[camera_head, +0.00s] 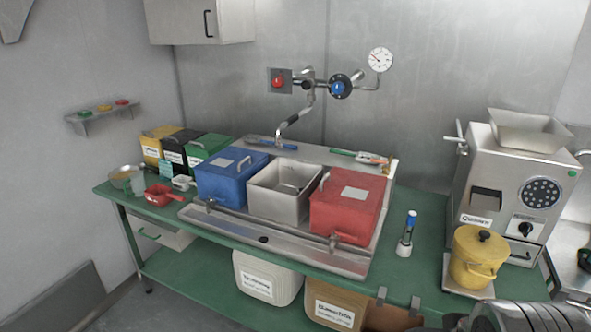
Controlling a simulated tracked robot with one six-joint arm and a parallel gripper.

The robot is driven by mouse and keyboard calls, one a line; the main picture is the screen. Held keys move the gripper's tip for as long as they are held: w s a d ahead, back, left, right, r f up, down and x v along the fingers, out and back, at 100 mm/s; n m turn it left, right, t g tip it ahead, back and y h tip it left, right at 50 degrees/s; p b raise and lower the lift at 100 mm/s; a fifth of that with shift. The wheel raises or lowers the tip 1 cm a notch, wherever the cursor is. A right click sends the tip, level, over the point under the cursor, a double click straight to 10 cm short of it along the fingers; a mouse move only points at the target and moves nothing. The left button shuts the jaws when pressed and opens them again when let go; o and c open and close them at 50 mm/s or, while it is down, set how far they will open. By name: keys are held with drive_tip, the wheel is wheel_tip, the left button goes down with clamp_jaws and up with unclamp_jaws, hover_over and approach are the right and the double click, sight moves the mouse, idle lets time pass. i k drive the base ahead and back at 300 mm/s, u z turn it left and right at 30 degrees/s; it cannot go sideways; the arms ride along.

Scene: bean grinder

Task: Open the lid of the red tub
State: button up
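The red tub (340,218) stands at the right end of the metal tray on the green bench. Its red lid (352,189) is on and looks closed. The lid has a pale label and a light handle (325,181) near its left edge. A metal part of my arm shows at the bottom right corner. My gripper's fingers cannot be made out, so I cannot tell how they stand. Nothing stands on the red lid.
An open grey tub (283,210) and a lidded blue tub (222,187) stand left of the red tub. A metal bar (280,220) runs along the tray front. The grinder (510,185), yellow pot (473,262) and a small bottle (406,240) are right. Pipes hang behind.

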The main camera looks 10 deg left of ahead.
sight(360, 191)
drive_tip(key=u, duration=0.55)
drive_tip(key=i, duration=0.7)
drive_tip(key=u, duration=0.5)
